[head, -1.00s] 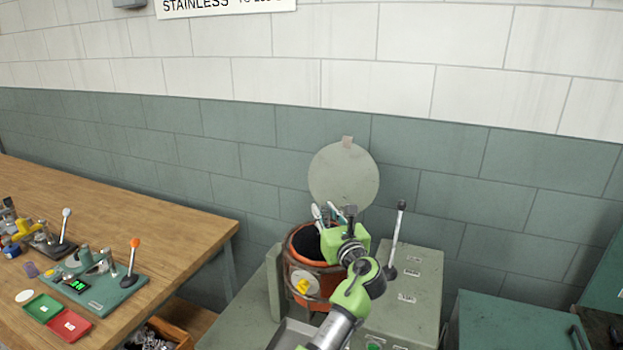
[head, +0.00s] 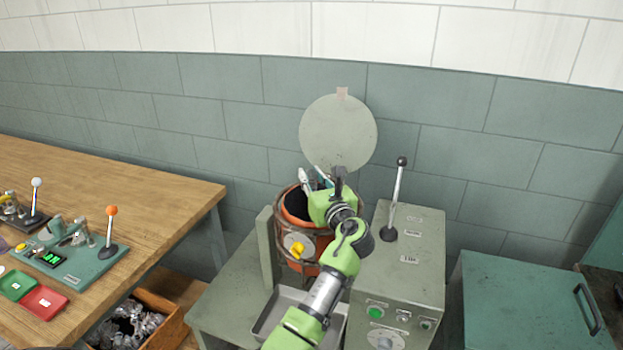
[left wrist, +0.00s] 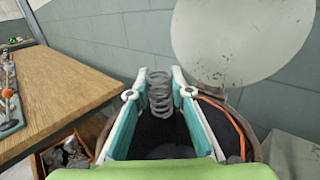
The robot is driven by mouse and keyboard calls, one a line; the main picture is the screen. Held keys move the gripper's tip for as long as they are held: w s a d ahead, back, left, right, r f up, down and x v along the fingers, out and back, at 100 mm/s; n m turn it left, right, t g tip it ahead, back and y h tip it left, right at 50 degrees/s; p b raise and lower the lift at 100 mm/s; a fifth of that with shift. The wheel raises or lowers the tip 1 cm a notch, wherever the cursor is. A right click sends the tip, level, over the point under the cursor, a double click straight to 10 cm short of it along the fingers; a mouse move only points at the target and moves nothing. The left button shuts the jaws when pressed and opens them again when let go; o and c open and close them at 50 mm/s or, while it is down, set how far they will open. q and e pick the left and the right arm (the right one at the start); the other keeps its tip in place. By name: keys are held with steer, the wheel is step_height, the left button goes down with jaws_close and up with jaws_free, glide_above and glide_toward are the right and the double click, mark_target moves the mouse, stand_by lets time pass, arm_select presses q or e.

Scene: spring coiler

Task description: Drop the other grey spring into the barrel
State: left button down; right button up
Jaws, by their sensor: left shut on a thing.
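My left gripper (head: 313,178) is at the orange-rimmed barrel (head: 288,220), over its dark open mouth. In the left wrist view the gripper (left wrist: 159,92) is shut on a grey spring (left wrist: 159,94), which stands roughly upright between the fingertips. The barrel's rim (left wrist: 232,118) curves behind and to the right of the fingers in that view. The round grey lid (head: 338,132) stands open behind the barrel. The spring cannot be made out in the head view. The barrel's inside is dark, and its contents cannot be told. My right gripper is not in view.
A grey control box with a black-knobbed lever (head: 397,190) and a green button stands right of the barrel. A metal tray (head: 262,327) lies in front. The wooden bench (head: 150,195) at left holds a green lever device (head: 85,258). A wooden crate (head: 165,312) sits below it.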

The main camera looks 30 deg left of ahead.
arm_select(q)
steer(key=shift+d+f, duration=0.15)
steer(key=shift+f, duration=0.05)
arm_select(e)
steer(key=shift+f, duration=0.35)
arm_select(q)
steer(key=c, duration=1.9)
jaws_free()
steer(key=shift+o, duration=0.9)
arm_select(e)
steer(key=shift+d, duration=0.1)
arm_select(q)
steer(key=shift+f, duration=0.1)
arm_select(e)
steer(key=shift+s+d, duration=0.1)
arm_select(q)
steer(key=v, duration=1.2)
